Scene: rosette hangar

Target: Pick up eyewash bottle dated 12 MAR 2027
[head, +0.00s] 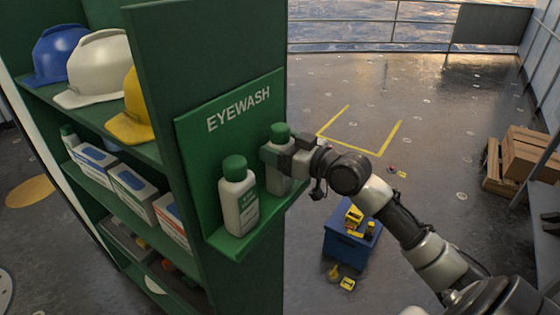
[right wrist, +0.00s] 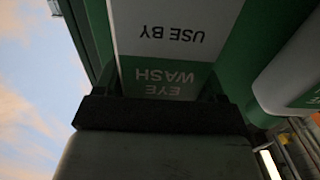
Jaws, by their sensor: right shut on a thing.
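Two white eyewash bottles with green caps stand on the ledge of the green EYEWASH holder (head: 231,122). The near bottle (head: 238,200) stands free at the left. The far bottle (head: 279,134) is at the right, with my right gripper (head: 279,157) shut around its upper body. In the right wrist view the held bottle (right wrist: 160,45) shows upside down, with "EYE WASH" and "USE BY" on its label; the date is not visible. Part of the other bottle (right wrist: 290,80) shows at the right there. My left gripper is not in view.
A green shelf (head: 150,150) at the left holds helmets (head: 95,72) and boxes (head: 133,188). A blue box (head: 350,245) with yellow items stands on the floor below my right arm. Wooden crates (head: 527,160) stand at the right. The deck between is mostly clear.

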